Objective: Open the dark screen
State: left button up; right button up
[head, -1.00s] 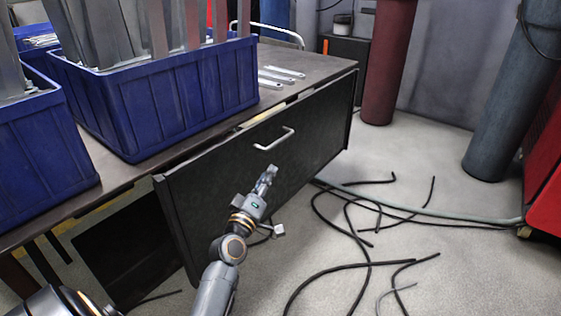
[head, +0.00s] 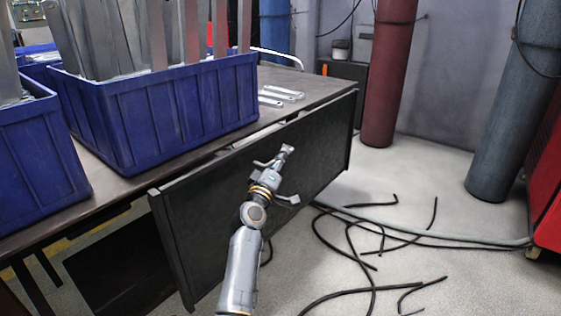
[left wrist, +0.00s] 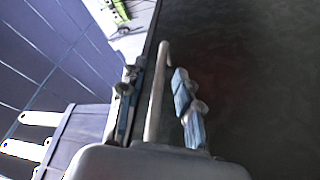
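The dark screen (head: 225,200) is a black panel along the front of the table, also filling the right side of the left wrist view (left wrist: 255,90). A pale bar handle (head: 262,163) is fixed near its top edge; the gripper partly hides it in the head view. My left gripper (head: 287,151) is at the handle. In the left wrist view, its two fingers (left wrist: 156,88) stand apart, one on each side of the handle bar (left wrist: 163,58). I see gaps beside the bar, so it is not clamped. My right gripper is out of view.
Blue bins (head: 160,112) with metal brackets stand on the table (head: 312,84), with several flat brackets (head: 283,92) beside them. Black cables (head: 362,240) lie on the floor at right. A red cylinder (head: 389,75) and a blue-grey one (head: 505,120) stand behind.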

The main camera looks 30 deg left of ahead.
pick_arm(q)
jog(key=shift+w, duration=0.25)
jog(key=shift+r, duration=0.1)
grip_shut()
jog(key=shift+w+r, duration=0.1)
